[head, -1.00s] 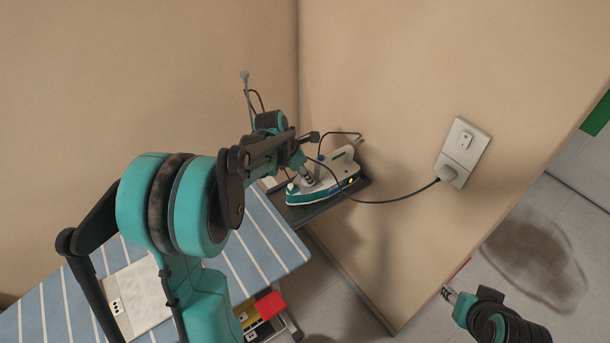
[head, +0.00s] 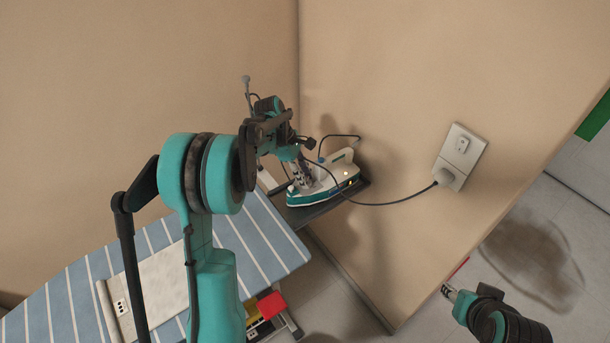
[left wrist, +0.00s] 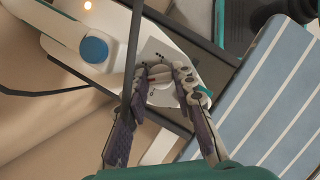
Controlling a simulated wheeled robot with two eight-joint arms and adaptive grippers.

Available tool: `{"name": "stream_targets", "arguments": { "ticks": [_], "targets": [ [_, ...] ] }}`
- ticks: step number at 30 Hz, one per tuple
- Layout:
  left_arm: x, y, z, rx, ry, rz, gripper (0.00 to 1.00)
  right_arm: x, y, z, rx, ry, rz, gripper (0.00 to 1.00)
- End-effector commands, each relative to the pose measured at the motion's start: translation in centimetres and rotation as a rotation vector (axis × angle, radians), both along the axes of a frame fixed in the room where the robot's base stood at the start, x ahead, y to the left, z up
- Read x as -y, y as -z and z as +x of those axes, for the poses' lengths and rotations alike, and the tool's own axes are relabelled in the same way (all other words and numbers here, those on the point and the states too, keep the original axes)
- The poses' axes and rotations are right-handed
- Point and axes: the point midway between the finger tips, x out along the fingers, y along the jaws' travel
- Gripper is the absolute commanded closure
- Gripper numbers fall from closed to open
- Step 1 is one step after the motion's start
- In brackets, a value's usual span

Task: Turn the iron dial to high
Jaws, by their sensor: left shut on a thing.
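The white and teal iron (head: 338,182) rests on a dark shelf at the end of the ironing board. Its round dial (left wrist: 160,74) shows in the left wrist view, pale with a small reddish mark, partly covered by the fingers. My left gripper (head: 302,183) reaches down onto the iron's front end. In the left wrist view the left gripper's fingertips (left wrist: 161,82) are closed on the dial, one on each side. The dial's exact setting is not readable. My right gripper (head: 448,291) is low at the right, far from the iron; its jaws are too small to read.
The iron's cord (head: 385,202) runs to a wall socket (head: 461,156). The striped ironing board (head: 68,290) lies at lower left. Walls stand close behind the iron. Open floor (head: 530,250) lies at right.

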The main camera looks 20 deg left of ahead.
Motion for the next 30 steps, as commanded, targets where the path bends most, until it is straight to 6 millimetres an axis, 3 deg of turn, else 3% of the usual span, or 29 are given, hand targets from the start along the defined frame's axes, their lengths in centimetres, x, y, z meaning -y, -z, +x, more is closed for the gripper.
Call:
{"name": "stream_targets", "arguments": {
  "ticks": [15,30],
  "targets": [
    [0.0,0.0,0.4,0.000,0.456,0.001,1.00,0.0,-1.2,0.0,0.000,0.000,0.000,0.60],
    [0.0,0.0,0.4,0.000,0.660,0.002,1.00,0.0,-1.7,0.0,0.000,0.000,0.000,0.60]
  ]
}}
